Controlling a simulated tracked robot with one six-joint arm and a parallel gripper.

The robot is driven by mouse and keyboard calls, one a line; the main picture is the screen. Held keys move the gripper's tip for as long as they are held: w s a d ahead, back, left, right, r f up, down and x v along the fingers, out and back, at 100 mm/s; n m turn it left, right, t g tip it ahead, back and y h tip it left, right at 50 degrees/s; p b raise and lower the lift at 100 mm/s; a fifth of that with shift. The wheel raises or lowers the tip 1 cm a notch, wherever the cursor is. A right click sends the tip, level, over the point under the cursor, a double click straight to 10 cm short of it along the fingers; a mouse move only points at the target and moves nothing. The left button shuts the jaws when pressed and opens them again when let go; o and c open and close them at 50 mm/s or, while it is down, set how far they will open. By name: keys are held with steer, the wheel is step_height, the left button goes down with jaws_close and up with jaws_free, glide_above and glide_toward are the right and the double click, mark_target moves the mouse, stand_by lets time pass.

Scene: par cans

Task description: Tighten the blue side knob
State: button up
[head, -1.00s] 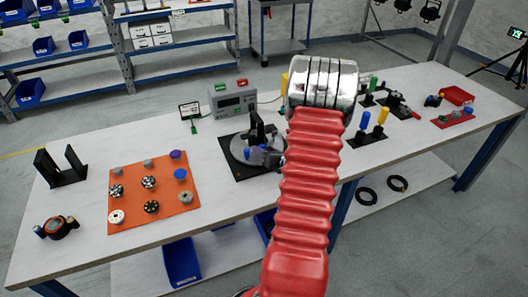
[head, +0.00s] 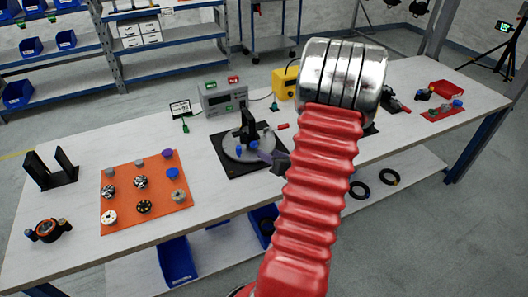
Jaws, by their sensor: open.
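A black upright fixture (head: 248,128) stands on a grey round plate (head: 232,146) over a black base in the middle of the table. A small blue knob (head: 239,152) shows low on the fixture's left side; its exact seating is too small to tell. My gripper (head: 272,161) shows as a dark and purplish piece just right of the fixture, at the left edge of my red arm. It is open, but most of it is hidden behind the arm. Whether it touches the fixture cannot be told.
An orange mat (head: 153,190) with several small knobs lies at left, near a black bracket (head: 52,170). A grey meter box (head: 224,99) and a yellow box (head: 284,82) stand behind the fixture. My arm hides the table's right middle.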

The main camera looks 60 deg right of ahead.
steer(key=v, duration=0.4)
steer(key=shift+w+a+r, duration=0.1)
steer(key=w+a+r+m+g+h, duration=0.1)
steer(key=w+a+r+m+g, duration=0.3)
steer(key=w+r+m, duration=0.45)
steer(key=w+a+r+m, duration=0.1)
steer(key=a+r+m, duration=0.2)
steer(key=a, duration=0.3)
steer(key=w+a+r+m, duration=0.2)
steer(key=a+m, duration=0.2)
steer(key=a, duration=0.2)
steer(key=s+a+r+m+g+y, duration=0.1)
steer(key=s+a+m+y, duration=0.1)
steer(key=a, duration=0.7)
steer(key=s+a+r+m+g+y, duration=0.1)
steer(key=s+a+m, duration=0.4)
steer(key=a, duration=0.5)
steer(key=s+a+r+m+g+y, duration=0.1)
steer(key=s+a+r+m+y, duration=0.2)
steer(key=a, duration=0.6)
steer(key=shift+s+a+m, duration=0.3)
steer(key=shift+s+m, duration=0.45)
steer(key=shift+s, duration=0.45)
